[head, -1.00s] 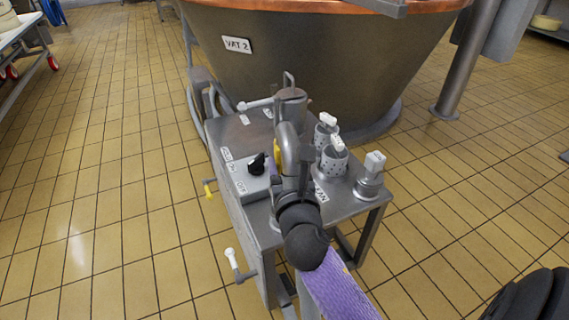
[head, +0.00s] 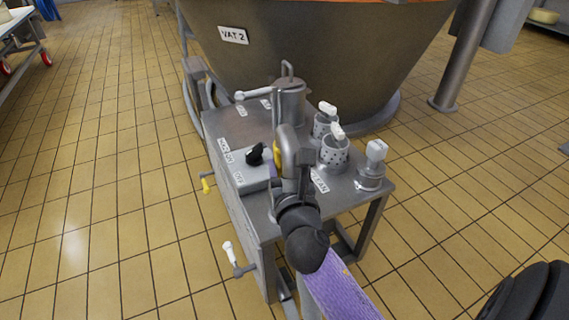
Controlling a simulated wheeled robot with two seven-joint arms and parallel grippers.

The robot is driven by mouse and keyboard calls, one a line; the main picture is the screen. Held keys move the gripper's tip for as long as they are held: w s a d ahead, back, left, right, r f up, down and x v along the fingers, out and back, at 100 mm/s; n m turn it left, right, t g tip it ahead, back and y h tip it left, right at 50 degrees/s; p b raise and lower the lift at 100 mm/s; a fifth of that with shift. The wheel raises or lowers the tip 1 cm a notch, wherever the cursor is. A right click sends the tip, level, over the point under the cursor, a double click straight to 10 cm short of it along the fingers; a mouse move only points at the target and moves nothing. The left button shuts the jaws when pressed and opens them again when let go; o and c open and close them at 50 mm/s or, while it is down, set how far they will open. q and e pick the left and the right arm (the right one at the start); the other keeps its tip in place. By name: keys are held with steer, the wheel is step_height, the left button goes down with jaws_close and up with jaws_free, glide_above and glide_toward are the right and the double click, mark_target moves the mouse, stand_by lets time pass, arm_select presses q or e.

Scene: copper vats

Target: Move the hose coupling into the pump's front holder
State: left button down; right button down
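The pump (head: 345,192) is a grey steel cart with labels on its top. A grey, bent pipe-like piece with a yellow part (head: 278,150) and a bit of purple stands over the middle of the top; it looks like the hose coupling. My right gripper (head: 296,168) is right against it, seen from behind my dark wrist. The wrist hides the fingertips, so their grip does not show. The wrist also covers much of the pump's near edge, and I cannot make out the front holder clearly.
Two perforated cups (head: 335,152) and a white-topped fitting (head: 371,165) stand on the right of the top. A switch box (head: 250,179) is at left. The VAT 2 vat (head: 310,50) stands close behind. Tiled floor is open on both sides.

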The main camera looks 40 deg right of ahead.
steer(key=shift+f+b, duration=0.6)
steer(key=shift+f, duration=0.8)
steer(key=shift+c, duration=0.4)
jaws_free()
